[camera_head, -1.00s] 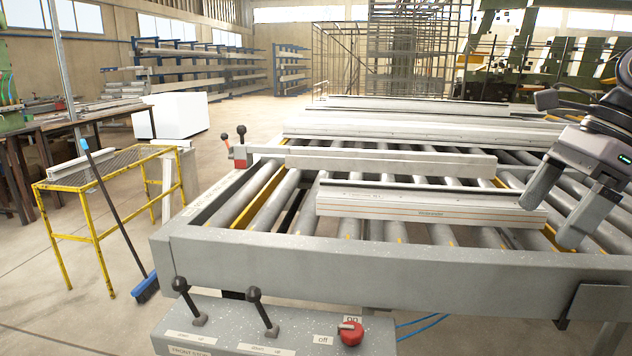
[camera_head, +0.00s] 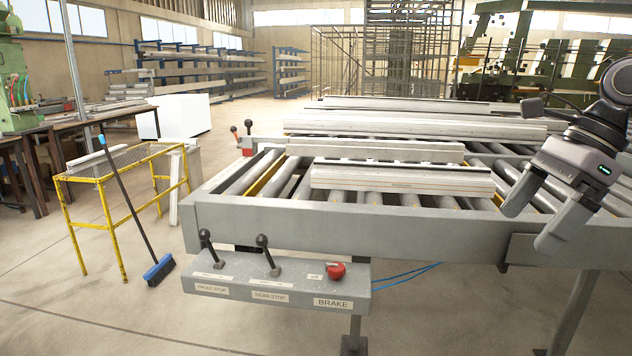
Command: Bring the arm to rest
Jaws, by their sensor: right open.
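My right gripper (camera_head: 533,220) is at the right side of the head view, above the front rail of the roller bench (camera_head: 370,228). Its two dark grey fingers point down and are spread apart, with nothing between them. The nearest profile (camera_head: 400,179), a pale beam with thin orange lines, lies on the rollers to the left of the gripper, apart from it. My left gripper is not in view.
More long profiles (camera_head: 415,126) lie farther back on the bench. A control box (camera_head: 277,291) with two black levers and a red brake knob (camera_head: 335,270) hangs at the front.

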